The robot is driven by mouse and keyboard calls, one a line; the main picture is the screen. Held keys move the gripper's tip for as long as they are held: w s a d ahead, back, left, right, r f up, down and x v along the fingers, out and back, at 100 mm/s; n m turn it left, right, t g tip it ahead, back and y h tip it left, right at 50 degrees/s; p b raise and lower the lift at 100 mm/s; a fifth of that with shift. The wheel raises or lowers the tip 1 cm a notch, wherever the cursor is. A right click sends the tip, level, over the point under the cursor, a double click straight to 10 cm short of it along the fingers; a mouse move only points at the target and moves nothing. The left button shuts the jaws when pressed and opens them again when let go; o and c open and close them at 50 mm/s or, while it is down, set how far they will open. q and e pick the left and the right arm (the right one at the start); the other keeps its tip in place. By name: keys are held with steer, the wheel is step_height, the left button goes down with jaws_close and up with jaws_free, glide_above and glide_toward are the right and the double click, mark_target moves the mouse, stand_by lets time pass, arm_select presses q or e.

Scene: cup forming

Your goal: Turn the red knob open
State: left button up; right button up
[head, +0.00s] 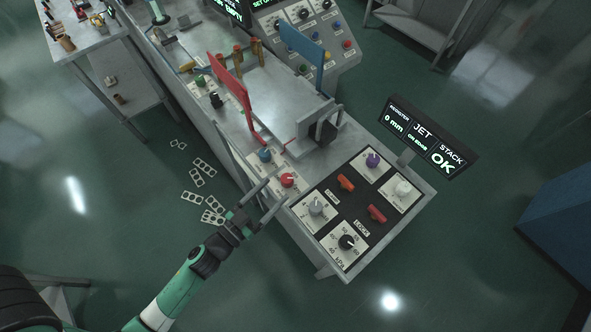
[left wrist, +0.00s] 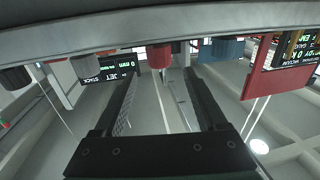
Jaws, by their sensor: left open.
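The red knob (head: 287,180) is a small round knob on a pale dial plate near the left edge of the machine's bench, just in front of a blue knob (head: 265,155). My left gripper (head: 277,190) is open, with its two fingers pointing toward the red knob from the lower left. In the left wrist view the red knob (left wrist: 158,55) hangs, picture upside down, just beyond and between the fingertips (left wrist: 160,74). The fingers appear apart from it. The direction of the knob's pointer is too small to read. My right gripper is not in view.
A red upright plate (head: 233,98) stands farther back. A display (head: 427,137) reads "JET", "STACK OK". Flat metal scraps (head: 205,168) lie on the floor.

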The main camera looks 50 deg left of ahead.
mark_target(287, 181)
arm_select(q)
steer(key=w, duration=0.6)
steer(key=w+a, duration=0.1)
steer(key=w, duration=0.2)
steer(key=shift+w, duration=0.25)
jaws_close()
